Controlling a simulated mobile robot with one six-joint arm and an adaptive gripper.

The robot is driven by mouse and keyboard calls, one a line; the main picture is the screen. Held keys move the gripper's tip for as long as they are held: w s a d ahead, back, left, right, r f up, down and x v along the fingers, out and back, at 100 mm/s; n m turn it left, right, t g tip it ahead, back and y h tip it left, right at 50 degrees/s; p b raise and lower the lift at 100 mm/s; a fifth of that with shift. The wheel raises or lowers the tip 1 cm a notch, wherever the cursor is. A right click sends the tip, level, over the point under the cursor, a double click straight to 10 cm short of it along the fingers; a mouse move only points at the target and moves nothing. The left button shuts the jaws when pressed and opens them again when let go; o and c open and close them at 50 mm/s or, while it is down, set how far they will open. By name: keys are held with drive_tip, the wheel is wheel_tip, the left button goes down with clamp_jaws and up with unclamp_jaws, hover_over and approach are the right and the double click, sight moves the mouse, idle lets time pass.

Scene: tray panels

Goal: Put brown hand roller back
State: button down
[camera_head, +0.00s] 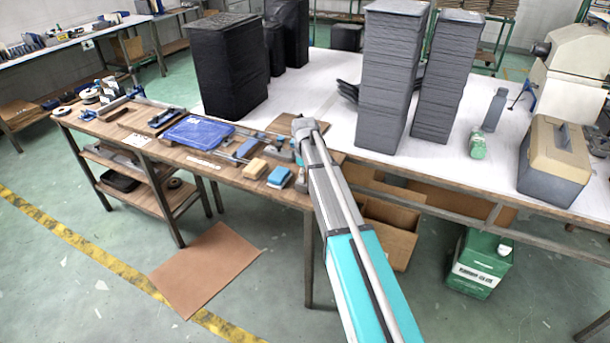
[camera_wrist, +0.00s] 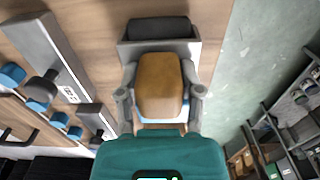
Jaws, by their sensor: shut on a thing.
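My gripper (camera_wrist: 161,90) is shut on a brown, rounded block-like piece, which I take to be the brown hand roller (camera_wrist: 160,86). One finger is on each side of it in the wrist view. A pale blue edge shows at its near end. Just beyond it is a grey holder (camera_wrist: 190,47) with a dark cylinder (camera_wrist: 158,28); I cannot tell whether the held piece touches it. In the head view my arm reaches over the right end of the wooden workbench (camera_head: 225,178), and the held piece cannot be made out there.
A tan block (camera_head: 254,168) and a blue block (camera_head: 279,177) lie on the bench left of my arm, near a blue tray (camera_head: 198,131). A large grey tool (camera_wrist: 48,48) lies left in the wrist view. Tall grey stacks (camera_head: 388,80) stand on the white table behind.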

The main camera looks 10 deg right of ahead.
drive_tip(key=c, duration=0.6)
unclamp_jaws()
drive_tip(key=shift+s+a, duration=0.1)
drive_tip(key=shift+s, duration=0.05)
drive_tip(key=shift+c, duration=0.2)
drive_tip(key=o, duration=0.4)
drive_tip(key=shift+f, duration=0.15)
wheel_tip(320, 180, up, 13)
drive_tip(key=p, duration=1.3)
drive_tip(key=s+m, duration=0.3)
drive_tip(key=s, duration=0.6)
drive_tip(key=s+m, duration=0.4)
drive_tip(key=s, duration=0.6)
drive_tip(key=s+m, duration=0.3)
drive_tip(key=s, duration=0.6)
drive_tip(key=shift+s+m, duration=0.4)
